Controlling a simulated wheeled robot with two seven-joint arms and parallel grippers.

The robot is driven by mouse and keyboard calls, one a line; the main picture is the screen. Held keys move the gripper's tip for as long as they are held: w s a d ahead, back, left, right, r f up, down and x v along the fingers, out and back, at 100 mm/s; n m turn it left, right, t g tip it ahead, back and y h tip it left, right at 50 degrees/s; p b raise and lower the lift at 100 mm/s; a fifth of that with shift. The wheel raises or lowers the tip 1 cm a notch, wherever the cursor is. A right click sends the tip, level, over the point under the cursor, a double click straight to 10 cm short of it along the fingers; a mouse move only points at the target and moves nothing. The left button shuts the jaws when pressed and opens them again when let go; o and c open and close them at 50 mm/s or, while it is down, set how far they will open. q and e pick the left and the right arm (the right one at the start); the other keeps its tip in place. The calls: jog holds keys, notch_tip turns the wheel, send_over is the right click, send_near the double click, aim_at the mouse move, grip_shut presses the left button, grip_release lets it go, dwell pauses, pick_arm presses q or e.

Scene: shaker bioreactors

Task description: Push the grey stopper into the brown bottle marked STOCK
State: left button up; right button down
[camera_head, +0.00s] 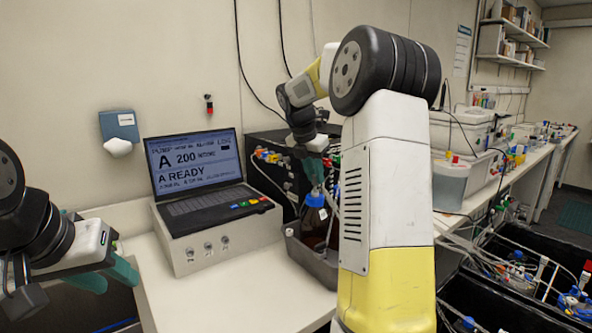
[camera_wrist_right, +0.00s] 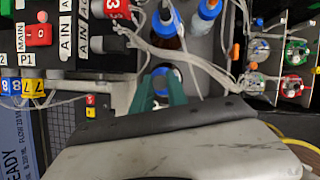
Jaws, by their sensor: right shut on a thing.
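A brown bottle (camera_head: 314,222) with a blue collar stands in a grey tray in the head view; I cannot read its label. My right gripper (camera_head: 315,180) points down just above its collar. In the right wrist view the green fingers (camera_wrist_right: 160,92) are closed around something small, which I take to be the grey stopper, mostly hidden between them. A blue ring (camera_wrist_right: 163,73) shows just beyond the fingertips; I cannot tell whether the held piece touches the bottle. My left gripper (camera_head: 108,278) is empty at the lower left, its green fingers apart.
A control box with a screen (camera_head: 195,162) stands left of the grey tray (camera_head: 312,262). A dark rack with coloured fittings (camera_head: 270,155) is behind. Other blue-capped bottles (camera_wrist_right: 207,10) and pale tubes are close to my right gripper. The bench front (camera_head: 230,300) is clear.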

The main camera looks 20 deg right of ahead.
jog(key=shift+f, duration=1.05)
dwell(1.6)
jog(key=c, duration=1.2)
grip_release()
jog(key=shift+c, duration=0.2)
